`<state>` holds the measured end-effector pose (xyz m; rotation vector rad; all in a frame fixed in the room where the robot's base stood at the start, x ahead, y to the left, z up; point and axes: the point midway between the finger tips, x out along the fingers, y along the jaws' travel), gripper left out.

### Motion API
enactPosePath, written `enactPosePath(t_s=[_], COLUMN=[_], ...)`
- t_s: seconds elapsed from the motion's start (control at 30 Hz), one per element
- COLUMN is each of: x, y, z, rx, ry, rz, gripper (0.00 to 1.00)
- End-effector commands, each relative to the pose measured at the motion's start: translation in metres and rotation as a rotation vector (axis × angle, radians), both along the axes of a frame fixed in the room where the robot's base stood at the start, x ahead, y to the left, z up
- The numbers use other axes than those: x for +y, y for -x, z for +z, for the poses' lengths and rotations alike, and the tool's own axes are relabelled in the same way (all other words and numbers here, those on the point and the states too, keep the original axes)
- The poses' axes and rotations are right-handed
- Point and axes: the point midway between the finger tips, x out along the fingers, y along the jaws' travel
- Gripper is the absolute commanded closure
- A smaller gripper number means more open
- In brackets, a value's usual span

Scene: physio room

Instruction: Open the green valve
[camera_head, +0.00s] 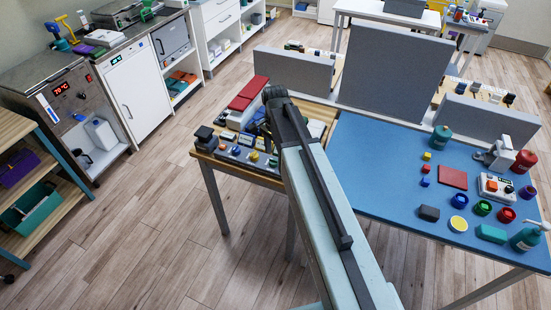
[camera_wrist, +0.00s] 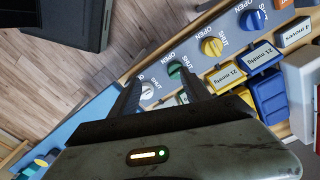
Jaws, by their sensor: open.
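The green valve (camera_wrist: 175,69) is a round knob on a grey panel (camera_wrist: 218,68), with OPEN and SHUT lettering beside it. Its handle is too small to read for sure. In the wrist view my gripper (camera_wrist: 162,76) is open and empty, its two fingers on either side of the green valve in the picture. I cannot tell how much height lies between them. In the head view my arm hides the gripper.
In the head view the panel is on a wooden table (camera_head: 262,178). A blue table (camera_head: 385,180) with small objects adjoins it on the right, and grey dividers (camera_head: 390,75) stand behind.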

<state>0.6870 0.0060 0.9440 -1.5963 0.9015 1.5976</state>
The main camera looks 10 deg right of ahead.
Motion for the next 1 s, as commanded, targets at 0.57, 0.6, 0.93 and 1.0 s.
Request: enactPosePath(t_s=[0.57, 0.6, 0.93, 1.0], x=[-0.003, -0.003, -0.003, -0.004], y=[-0.039, -0.039, -0.039, -0.039], z=[-0.022, -0.029, -0.079, -0.081], rx=[0.000, 0.000, 0.000, 0.000], ry=[0.000, 0.000, 0.000, 0.000], rz=[-0.386, -0.386, -0.385, -0.385], gripper=[0.45, 0.45, 0.45, 0.45])
